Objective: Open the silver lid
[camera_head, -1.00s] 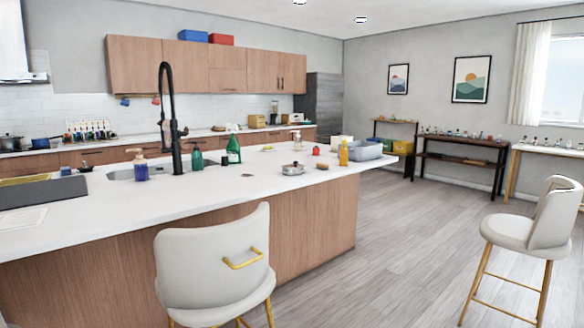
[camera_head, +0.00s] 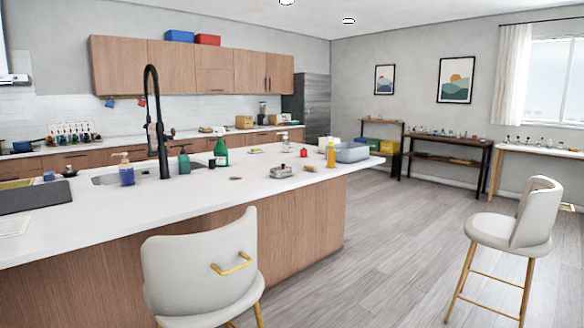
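A small silver pot with a silver lid (camera_head: 282,170) stands on the white island counter (camera_head: 230,190), right of the sink. The lid looks to be on the pot, but it is too small to see the fit clearly. No gripper or arm of mine shows in the head view.
A cream stool (camera_head: 205,262) stands at the island's near side, another (camera_head: 515,235) at the right. A yellow bottle (camera_head: 331,153), a red item (camera_head: 304,152) and a grey-blue basin (camera_head: 351,152) are near the pot. The wooden floor (camera_head: 390,240) between the stools is clear.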

